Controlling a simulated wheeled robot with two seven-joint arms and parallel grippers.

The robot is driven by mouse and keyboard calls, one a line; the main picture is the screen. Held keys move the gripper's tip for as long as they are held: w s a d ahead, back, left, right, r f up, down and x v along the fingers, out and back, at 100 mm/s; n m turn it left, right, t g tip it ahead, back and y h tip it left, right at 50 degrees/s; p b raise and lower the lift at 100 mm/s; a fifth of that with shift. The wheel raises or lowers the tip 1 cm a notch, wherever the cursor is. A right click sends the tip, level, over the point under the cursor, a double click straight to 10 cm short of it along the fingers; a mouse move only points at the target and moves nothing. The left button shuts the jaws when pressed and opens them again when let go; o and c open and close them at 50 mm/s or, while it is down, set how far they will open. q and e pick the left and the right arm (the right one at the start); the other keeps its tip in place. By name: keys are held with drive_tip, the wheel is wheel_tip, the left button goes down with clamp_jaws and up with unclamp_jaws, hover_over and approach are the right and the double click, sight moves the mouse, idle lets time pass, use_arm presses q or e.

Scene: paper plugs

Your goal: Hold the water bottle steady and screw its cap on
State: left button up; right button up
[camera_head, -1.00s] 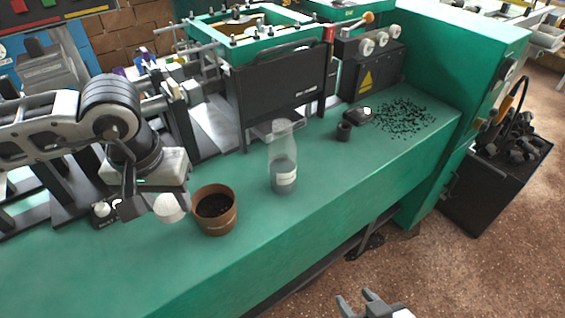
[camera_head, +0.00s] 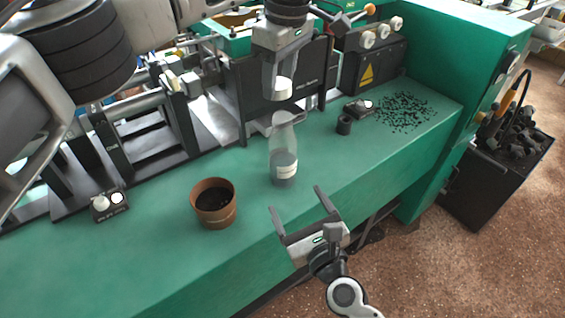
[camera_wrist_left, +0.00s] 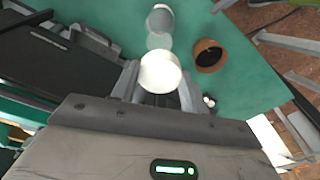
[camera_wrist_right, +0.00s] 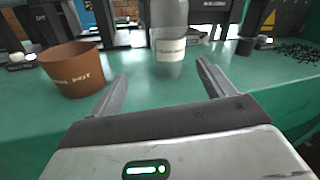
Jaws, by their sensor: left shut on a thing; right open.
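The water bottle (camera_head: 283,150), clear with a pale label, stands upright on the green bench. It also shows in the right wrist view (camera_wrist_right: 169,40) and, from above, in the left wrist view (camera_wrist_left: 159,22). My left gripper (camera_head: 281,92) is shut on the white cap (camera_head: 282,88), which hangs above the bottle's mouth with a gap. The cap fills the jaws in the left wrist view (camera_wrist_left: 160,72). My right gripper (camera_head: 302,200) is open and empty in front of the bottle. In the right wrist view its fingers (camera_wrist_right: 158,88) point toward the bottle, which stands beyond their tips.
A brown pot of dark soil (camera_head: 214,203) stands left of the bottle. A small black cup (camera_head: 344,125) and scattered dark bits (camera_head: 405,111) lie to the right. A dark machine panel (camera_head: 300,85) stands behind. The bench's front edge runs below my right gripper.

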sight(287, 173)
use_arm(q)
drive_tip(key=shift+d+r, duration=0.3)
drive_tip(key=shift+d, duration=0.1)
use_arm(e)
drive_tip(key=m, duration=0.2)
drive_tip(key=w+m+h, duration=0.1)
drive_tip(key=shift+d+f+t, duration=0.2)
drive_tip(key=shift+d+t, duration=0.05)
drive_tip(key=shift+t, duration=0.05)
drive_tip(key=x, duration=1.2)
drive_tip(key=shift+f, duration=0.1)
drive_tip(key=c, duration=1.5)
use_arm(q)
drive_tip(key=shift+f, duration=2.5)
drive_tip(key=shift+f, duration=0.9)
